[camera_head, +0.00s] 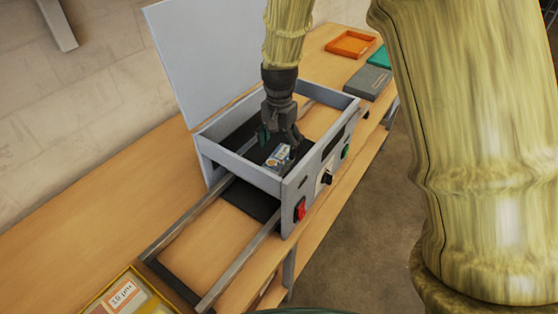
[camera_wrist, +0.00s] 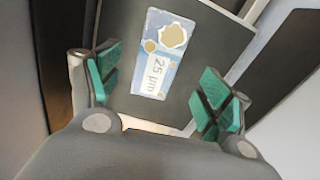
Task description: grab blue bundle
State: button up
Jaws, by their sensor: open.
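The blue bundle (camera_head: 277,156) is a small light blue and white packet inside the grey open-topped laminator housing (camera_head: 245,172). In the wrist view the bundle (camera_wrist: 172,48) shows a "25 µm" label and a cream-coloured blotch, and lies against a dark flat surface. My gripper (camera_head: 279,146) reaches down into the housing, right at the bundle in the head view. In the wrist view my gripper (camera_wrist: 161,88) has its green-padded fingers spread apart, one on each side of the bundle, with nothing between them touching it. The head view partly hides the fingertips.
The laminator's raised lid (camera_head: 205,55) stands behind the housing. Its front panel has a red switch (camera_head: 300,209) and a black knob (camera_head: 326,178). Rails (camera_head: 240,262) run out front-left. A yellow tray (camera_head: 128,295) holds a labelled packet. An orange tray (camera_head: 350,44) and a grey box (camera_head: 368,82) sit at the back right.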

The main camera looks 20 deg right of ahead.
aim_at(280, 156)
jog(key=shift+s+f+p, duration=0.15)
jog(key=shift+f+p, duration=1.2)
jog(key=shift+f, duration=1.3)
jog(key=shift+s, duration=0.1)
jog(key=c, duration=1.3)
